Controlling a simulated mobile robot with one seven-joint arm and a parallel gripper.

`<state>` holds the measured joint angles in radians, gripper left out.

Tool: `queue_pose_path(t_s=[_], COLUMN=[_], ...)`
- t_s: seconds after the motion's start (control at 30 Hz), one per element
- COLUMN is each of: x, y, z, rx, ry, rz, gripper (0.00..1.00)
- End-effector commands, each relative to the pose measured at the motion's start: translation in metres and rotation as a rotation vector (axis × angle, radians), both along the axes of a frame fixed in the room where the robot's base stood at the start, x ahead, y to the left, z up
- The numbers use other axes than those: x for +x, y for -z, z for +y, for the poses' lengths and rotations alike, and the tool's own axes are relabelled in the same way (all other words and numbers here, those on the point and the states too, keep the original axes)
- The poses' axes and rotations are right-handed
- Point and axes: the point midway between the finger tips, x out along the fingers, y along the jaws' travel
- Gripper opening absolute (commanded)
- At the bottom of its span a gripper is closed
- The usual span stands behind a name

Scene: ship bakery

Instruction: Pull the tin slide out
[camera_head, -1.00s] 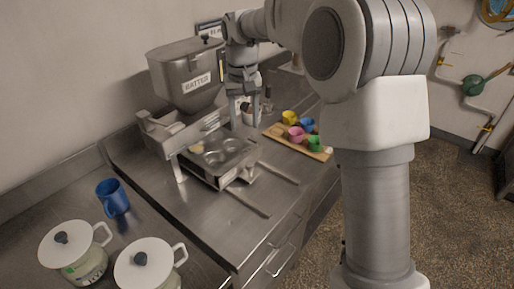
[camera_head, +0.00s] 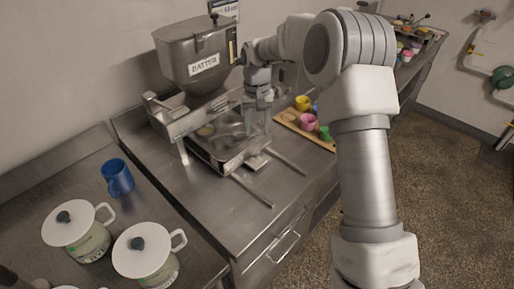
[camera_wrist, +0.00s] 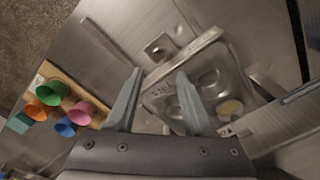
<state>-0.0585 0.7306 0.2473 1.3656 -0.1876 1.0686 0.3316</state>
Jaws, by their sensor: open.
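The tin slide (camera_head: 231,160) is a metal tray with round cups, sitting on rails under the batter hopper (camera_head: 199,55). One cup at its far end holds something tan. A small square tab (camera_wrist: 160,47) stands out from its front edge in the wrist view, where the slide's rim (camera_wrist: 184,58) also shows. My gripper (camera_head: 262,133) hangs pointing down over the front right part of the slide and hides some cups. In the wrist view my gripper (camera_wrist: 159,76) is open and empty, its fingers apart, with the tab beyond the fingertips. Contact is not visible.
Two rails (camera_head: 252,190) reach forward over the bare steel counter. A wooden board (camera_head: 306,131) with coloured cups lies right of the slide. A blue mug (camera_head: 117,178) and lidded pots (camera_head: 143,252) stand at the left front. Drawers are below the counter edge.

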Motion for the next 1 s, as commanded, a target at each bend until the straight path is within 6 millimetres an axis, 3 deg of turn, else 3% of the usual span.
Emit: queue_pose_path(t_s=[0.2,0.4,0.83,0.87,1.0], x=[-0.001,0.0,0.0,0.0,0.0], y=[0.048,0.076,0.088,0.088,0.088], z=[0.0,0.0,0.0,0.0,0.0], rx=[0.0,0.0,0.0,0.0,0.0], ry=[0.001,0.0,0.0,0.0,0.0], rz=[0.004,0.002,-0.001,-0.001,-0.001], gripper=[0.52,0.52,0.52,0.5,0.25])
